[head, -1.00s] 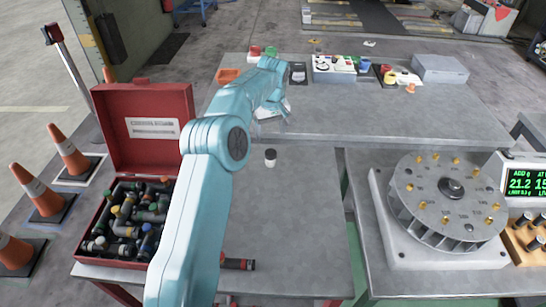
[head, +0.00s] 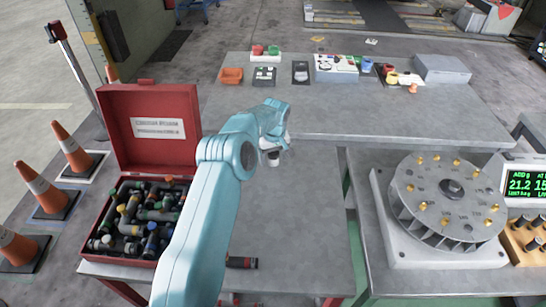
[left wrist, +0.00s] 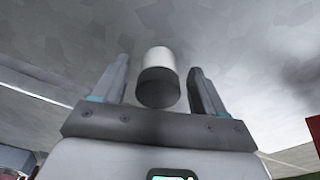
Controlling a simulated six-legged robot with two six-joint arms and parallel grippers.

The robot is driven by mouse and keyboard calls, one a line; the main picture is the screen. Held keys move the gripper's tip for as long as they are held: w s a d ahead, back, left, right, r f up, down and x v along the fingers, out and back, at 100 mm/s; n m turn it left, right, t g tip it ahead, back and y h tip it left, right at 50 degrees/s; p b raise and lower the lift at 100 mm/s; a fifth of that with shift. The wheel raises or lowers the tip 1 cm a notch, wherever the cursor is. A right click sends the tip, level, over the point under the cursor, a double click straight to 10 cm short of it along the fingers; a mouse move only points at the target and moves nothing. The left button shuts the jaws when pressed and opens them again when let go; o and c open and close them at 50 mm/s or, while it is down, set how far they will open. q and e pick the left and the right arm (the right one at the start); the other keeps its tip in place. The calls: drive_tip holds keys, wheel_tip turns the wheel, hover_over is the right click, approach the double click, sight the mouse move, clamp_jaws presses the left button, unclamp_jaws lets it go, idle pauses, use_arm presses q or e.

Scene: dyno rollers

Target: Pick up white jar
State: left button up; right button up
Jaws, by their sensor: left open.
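The white jar (head: 273,157) with a dark lid stands on the near grey table in the head view, partly hidden by my left gripper (head: 274,140). In the left wrist view the white jar (left wrist: 160,62) shows its dark round lid toward the camera. It lies between the two open fingers of my left gripper (left wrist: 158,85), with a gap on each side. The fingers do not touch it. My right gripper is not in view.
A round carousel (head: 447,200) with a lit display (head: 523,180) is on the right. Small containers line the back table (head: 400,120). A dark cylinder (head: 242,262) lies near the front edge.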

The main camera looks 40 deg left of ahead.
use_arm(q)
drive_tip(key=shift+w, duration=0.1)
drive_tip(key=c, duration=1.2)
drive_tip(key=shift+o, duration=0.2)
drive_tip(key=shift+r, duration=0.1)
